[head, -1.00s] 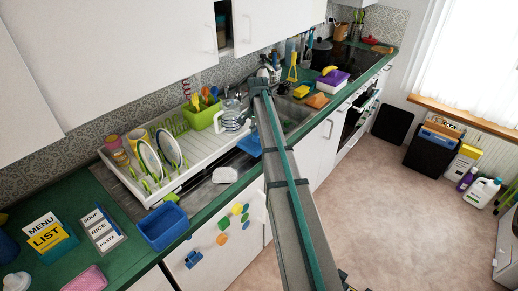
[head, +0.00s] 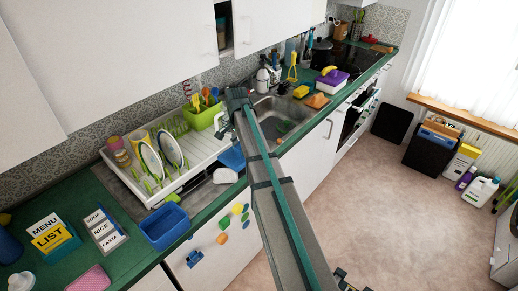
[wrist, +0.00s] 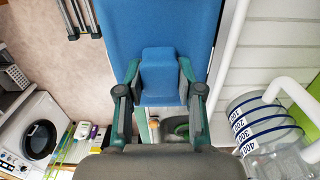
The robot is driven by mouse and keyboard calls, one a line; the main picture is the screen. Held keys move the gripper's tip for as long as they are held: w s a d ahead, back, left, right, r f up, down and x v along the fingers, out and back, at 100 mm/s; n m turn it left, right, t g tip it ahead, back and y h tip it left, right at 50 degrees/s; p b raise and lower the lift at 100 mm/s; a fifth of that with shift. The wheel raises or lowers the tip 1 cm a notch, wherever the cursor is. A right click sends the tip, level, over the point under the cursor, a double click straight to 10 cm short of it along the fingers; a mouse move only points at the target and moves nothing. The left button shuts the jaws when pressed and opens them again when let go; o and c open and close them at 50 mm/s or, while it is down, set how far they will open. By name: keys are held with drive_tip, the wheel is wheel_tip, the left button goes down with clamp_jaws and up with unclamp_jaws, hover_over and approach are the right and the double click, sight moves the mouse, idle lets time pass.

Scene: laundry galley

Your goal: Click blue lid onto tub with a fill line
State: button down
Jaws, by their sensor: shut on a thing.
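A blue lid (head: 231,157) shows in the head view, partly behind my arm, over the near edge of the sink and drainer area. In the wrist view the lid is a broad flat blue plate (wrist: 160,22) with a raised blue block. My gripper (wrist: 162,95) has its two fingers shut on that block, one on each side. An open blue tub (head: 165,228) stands on the green counter, left of and nearer than the lid. I cannot make out a fill line on it.
The white dish rack (head: 200,158) holds plates and a green utensil caddy (head: 205,117). A clear jug with marked bands (wrist: 270,135) is close on the right in the wrist view. A small white object (head: 225,176) lies by the counter edge. Menu and pantry signs stand left of the tub.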

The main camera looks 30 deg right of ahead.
drive_tip(key=shift+s+a+r+p, duration=0.35)
drive_tip(key=shift+s+a, duration=2.55)
drive_tip(key=shift+a, duration=2.8)
drive_tip(key=shift+s+a+r+p, duration=0.1)
drive_tip(key=shift+s+a+p, duration=0.35)
drive_tip(key=shift+s+a, duration=3.9)
drive_tip(key=shift+s+a+r+p, duration=0.35)
drive_tip(key=shift+s+a, duration=1.15)
drive_tip(key=shift+a, duration=5.55)
drive_tip(key=shift+f+p, duration=0.2)
drive_tip(key=shift+p, duration=0.1)
drive_tip(key=shift+f, duration=0.35)
drive_tip(key=shift+f+b, duration=0.4)
drive_tip(key=shift+f, duration=0.2)
drive_tip(key=c, duration=0.7)
unclamp_jaws()
drive_tip(key=shift+o, duration=0.2)
drive_tip(key=shift+r, duration=0.1)
